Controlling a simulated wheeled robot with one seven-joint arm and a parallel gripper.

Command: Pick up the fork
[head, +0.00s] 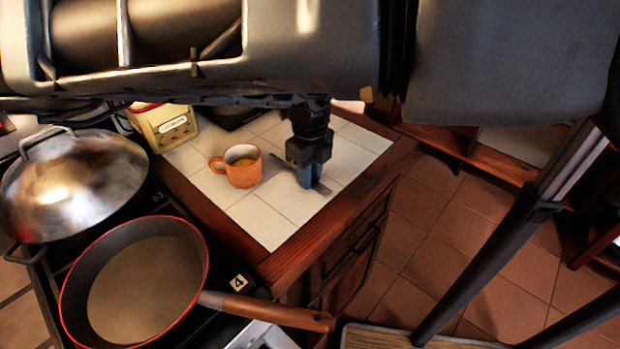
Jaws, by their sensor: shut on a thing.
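My gripper (309,178) points down over the white tiled counter (265,216), to the right of the orange mug. It is shut on the fork (322,188). Only a small grey end of the fork shows beside the fingertips, low over or at the tiles; I cannot tell whether it touches them. The rest of the fork is hidden by my gripper.
An orange mug (243,175) stands close to the left of my gripper. A yellowish canister (168,127) is at the back left. A lidded wok (75,185) and a red-rimmed pan (140,290) sit on the stove. The counter's front tiles are clear.

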